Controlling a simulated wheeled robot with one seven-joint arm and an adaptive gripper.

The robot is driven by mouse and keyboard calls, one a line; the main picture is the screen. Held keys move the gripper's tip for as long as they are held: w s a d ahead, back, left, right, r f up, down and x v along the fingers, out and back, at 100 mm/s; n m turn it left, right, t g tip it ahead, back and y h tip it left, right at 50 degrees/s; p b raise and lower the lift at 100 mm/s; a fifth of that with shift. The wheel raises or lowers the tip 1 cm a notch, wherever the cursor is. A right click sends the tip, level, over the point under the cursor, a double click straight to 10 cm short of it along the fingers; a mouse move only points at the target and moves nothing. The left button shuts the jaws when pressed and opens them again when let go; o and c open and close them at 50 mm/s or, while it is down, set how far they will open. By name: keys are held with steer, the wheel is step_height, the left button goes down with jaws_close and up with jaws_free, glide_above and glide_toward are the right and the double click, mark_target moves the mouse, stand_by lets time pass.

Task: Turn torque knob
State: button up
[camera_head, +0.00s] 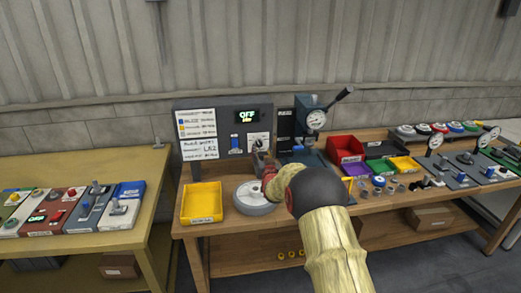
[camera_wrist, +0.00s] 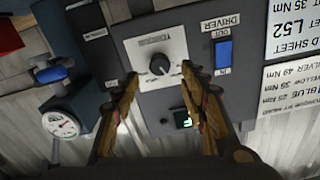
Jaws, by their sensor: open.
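The torque knob (camera_wrist: 160,65) is a dark round knob with a pointer mark on a white dial plate (camera_wrist: 150,42) of the grey driver panel. In the wrist view, which is upside down, it lies between the two fingers of my gripper (camera_wrist: 160,74). The fingers are open on either side of it, and I see no contact. In the head view my gripper (camera_head: 261,158) reaches to the white plate at the panel's lower right and partly hides the knob. The panel's display (camera_head: 247,116) reads OFF.
A blue switch (camera_wrist: 223,54) sits beside the dial plate. A gauge press (camera_head: 316,120) stands right of the panel. A yellow bin (camera_head: 202,203) and a round grey turntable (camera_head: 252,205) stand on the bench below, with coloured bins (camera_head: 345,148) to the right.

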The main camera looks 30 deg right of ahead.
steer(key=v, duration=0.7)
steer(key=shift+s, duration=0.15)
steer(key=s+a+r+n+g+y+p, duration=0.1)
steer(key=s+a+r+g+y, duration=0.15)
steer(key=s+a+r, duration=0.55)
steer(key=s+a+r+n+g, duration=0.1)
steer(key=s+a+r+g, duration=0.1)
steer(key=s+a, duration=0.3)
steer(key=s+a+r+n+g, duration=0.1)
steer(key=s+a+r+g, duration=0.15)
steer(key=s, duration=0.45)
steer(key=s+a+f+g, duration=0.1)
steer(key=s+a, duration=0.1)
steer(key=s, duration=0.8)
steer(key=s+a+f+n+g+y+p, duration=0.1)
steer(key=s+a+g, duration=0.1)
steer(key=s, duration=0.9)
steer(key=s+a+f+n+g+y, duration=0.1)
steer(key=s+a, duration=0.3)
steer(key=s, duration=0.6)
steer(key=shift+s+f+g+p, duration=0.4)
steer(key=shift+f, duration=0.2)
